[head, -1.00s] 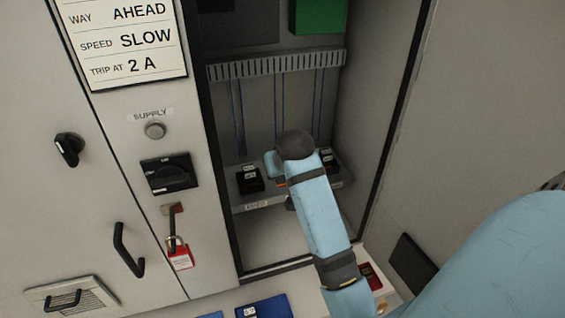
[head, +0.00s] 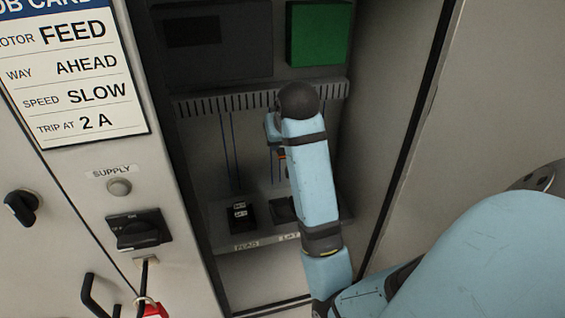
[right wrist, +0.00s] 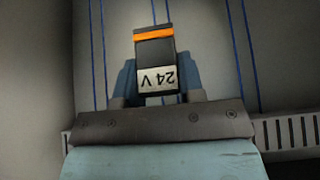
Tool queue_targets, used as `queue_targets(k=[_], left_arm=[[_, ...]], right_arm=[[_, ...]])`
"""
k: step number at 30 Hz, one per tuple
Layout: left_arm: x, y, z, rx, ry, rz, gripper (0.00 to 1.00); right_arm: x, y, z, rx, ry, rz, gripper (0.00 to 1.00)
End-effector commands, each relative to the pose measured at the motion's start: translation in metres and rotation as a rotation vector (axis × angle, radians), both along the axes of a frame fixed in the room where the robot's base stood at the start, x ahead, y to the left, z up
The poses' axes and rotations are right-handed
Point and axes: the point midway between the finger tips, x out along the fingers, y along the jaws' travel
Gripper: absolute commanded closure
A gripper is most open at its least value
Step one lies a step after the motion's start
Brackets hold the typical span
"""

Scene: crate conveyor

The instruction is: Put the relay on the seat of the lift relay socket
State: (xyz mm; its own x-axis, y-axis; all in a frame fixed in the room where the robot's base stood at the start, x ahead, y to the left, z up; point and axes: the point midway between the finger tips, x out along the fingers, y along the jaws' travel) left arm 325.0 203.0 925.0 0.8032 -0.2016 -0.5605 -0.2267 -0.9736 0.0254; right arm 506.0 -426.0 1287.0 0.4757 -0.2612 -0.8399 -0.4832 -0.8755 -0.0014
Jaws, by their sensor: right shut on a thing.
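My right gripper (right wrist: 157,85) is shut on the relay (right wrist: 154,50), a dark block with an orange stripe and a pale label reading 24 V, upside down in the right wrist view. In the head view a bit of the relay (head: 282,154) shows beside my right arm, above the socket shelf and apart from it. The lift relay socket (head: 283,209) is a dark block behind a partly covered tag that seems to read LIFT (head: 289,237). My arm hides its right side. My left gripper is not in view.
Another black socket block (head: 241,214) with white labels stands to the left on the same shelf (head: 222,240). A slotted duct (head: 205,105) and blue wires (head: 228,150) are behind. The cabinet's side walls bound the space. A green box (head: 317,33) is above.

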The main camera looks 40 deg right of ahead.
Motion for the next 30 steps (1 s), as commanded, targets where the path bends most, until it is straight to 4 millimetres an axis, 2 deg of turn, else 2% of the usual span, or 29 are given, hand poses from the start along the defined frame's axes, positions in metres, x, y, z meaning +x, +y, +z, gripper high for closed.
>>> queue_targets(k=[3,7,16,19,25,30], left_arm=[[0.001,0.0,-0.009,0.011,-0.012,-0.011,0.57],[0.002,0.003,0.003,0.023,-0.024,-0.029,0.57],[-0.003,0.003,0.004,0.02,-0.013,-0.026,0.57],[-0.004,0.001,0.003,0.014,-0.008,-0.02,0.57],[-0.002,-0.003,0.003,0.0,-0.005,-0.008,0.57],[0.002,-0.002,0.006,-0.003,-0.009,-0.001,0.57]], right_arm=[[-0.001,-0.001,-0.028,-0.007,0.008,0.001,0.88],[-0.002,0.001,-0.054,0.002,0.009,0.001,0.88],[-0.001,0.001,-0.127,0.003,0.009,0.001,0.88],[-0.001,0.0,-0.142,0.001,0.005,0.0,0.88],[-0.001,0.0,-0.158,0.0,0.003,0.0,0.88],[-0.001,0.0,-0.184,0.001,0.005,0.001,0.88]])
